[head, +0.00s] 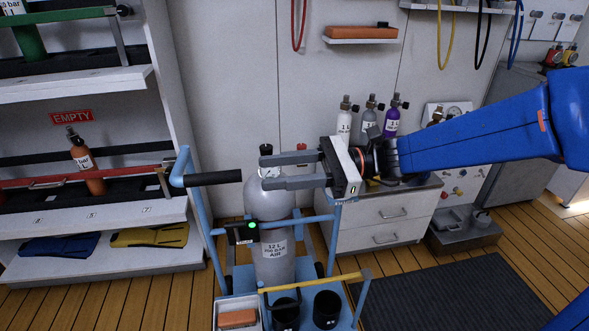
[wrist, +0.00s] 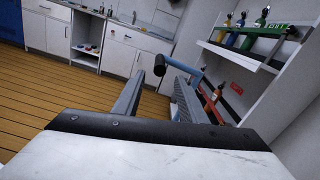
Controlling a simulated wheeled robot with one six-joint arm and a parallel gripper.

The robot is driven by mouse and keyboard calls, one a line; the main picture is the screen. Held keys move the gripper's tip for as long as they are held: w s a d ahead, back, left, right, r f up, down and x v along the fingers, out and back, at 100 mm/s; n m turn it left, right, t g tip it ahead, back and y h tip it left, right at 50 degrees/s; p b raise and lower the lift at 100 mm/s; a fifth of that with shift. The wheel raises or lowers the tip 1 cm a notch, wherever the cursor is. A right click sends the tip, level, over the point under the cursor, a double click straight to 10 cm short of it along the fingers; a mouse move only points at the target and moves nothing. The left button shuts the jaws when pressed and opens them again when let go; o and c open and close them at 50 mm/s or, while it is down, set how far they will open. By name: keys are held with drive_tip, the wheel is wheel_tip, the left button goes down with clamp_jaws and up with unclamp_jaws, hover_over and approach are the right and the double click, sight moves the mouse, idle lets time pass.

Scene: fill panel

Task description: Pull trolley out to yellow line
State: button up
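The trolley (head: 219,262) is a light blue frame on the wooden floor in the lower middle of the head view. It carries a grey cylinder labelled 12 L AIR (head: 275,225), upright. Its handle (head: 212,179) has a black grip and a blue bent end at the upper left. My gripper (head: 265,172) is open and empty, pointing left, with its fingers at the cylinder's top in the picture, just right of the grip. In the wrist view the fingers are apart (wrist: 160,88), and a blue bent bar shows beyond them. No yellow floor line is visible.
A white rack (head: 95,235) with a shelved orange cylinder (head: 86,165) stands left. A drawer cabinet (head: 385,228) with small cylinders is behind right. A dark mat (head: 450,300) covers the floor to the right. A yellow bar (head: 315,280) crosses the trolley's front. Wooden floor is clear at lower left.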

drive_tip(key=shift+v, duration=1.65)
